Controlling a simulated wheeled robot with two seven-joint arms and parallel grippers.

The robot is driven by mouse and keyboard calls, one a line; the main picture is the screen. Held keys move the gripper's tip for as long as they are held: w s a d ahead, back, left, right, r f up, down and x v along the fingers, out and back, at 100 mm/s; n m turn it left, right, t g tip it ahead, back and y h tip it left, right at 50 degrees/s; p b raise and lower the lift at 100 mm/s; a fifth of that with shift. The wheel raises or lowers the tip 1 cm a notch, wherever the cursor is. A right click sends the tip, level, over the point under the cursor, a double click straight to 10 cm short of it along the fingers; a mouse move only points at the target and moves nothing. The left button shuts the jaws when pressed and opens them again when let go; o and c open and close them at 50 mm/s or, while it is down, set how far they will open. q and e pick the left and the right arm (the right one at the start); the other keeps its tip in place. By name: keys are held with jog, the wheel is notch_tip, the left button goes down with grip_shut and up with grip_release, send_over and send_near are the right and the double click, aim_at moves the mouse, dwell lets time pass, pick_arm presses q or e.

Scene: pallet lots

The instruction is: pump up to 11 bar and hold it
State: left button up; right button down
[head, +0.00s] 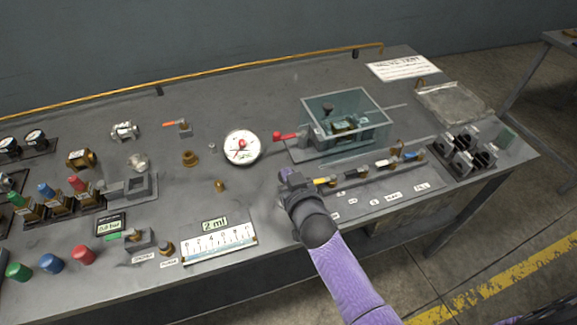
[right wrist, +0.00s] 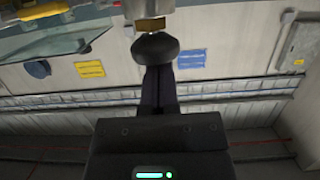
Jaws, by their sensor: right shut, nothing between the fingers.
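A round white gauge (head: 242,150) with a red centre lies on the bench; its reading is too small to tell. To its right is a red-handled lever (head: 285,136) beside a clear-walled tank (head: 372,108). My right gripper (head: 285,174) is shut and empty, just below the red lever and left of the yellow-handled valve (head: 324,182). In the right wrist view its shut fingers (right wrist: 157,80) point at a dark rounded knob (right wrist: 155,47) under a brass piece; I cannot tell whether they touch. A small display marked bar (head: 110,225) stands at left. My left gripper is out of view.
Several coloured valves stand at left, with green, blue and red knobs (head: 50,263) in front. A scale (head: 220,243) marked 2 ml lies at front centre. A row of small valves (head: 385,163) and a dark block rack (head: 465,150) are at right. The back of the bench is fairly clear.

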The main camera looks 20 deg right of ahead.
jog(key=s+r+p, duration=0.6)
jog(key=s, duration=0.3)
jog(key=shift+s+r, duration=0.25)
jog(key=shift+s, duration=0.1)
jog(key=shift+d, duration=0.1)
dwell(0.4)
jog(key=r+b, duration=0.1)
jog(key=r, duration=0.1)
jog(key=r+b, duration=0.1)
jog(key=shift+s+d+r+b, duration=0.1)
jog(key=shift+s+r+b, duration=0.15)
jog(key=shift+b, duration=0.1)
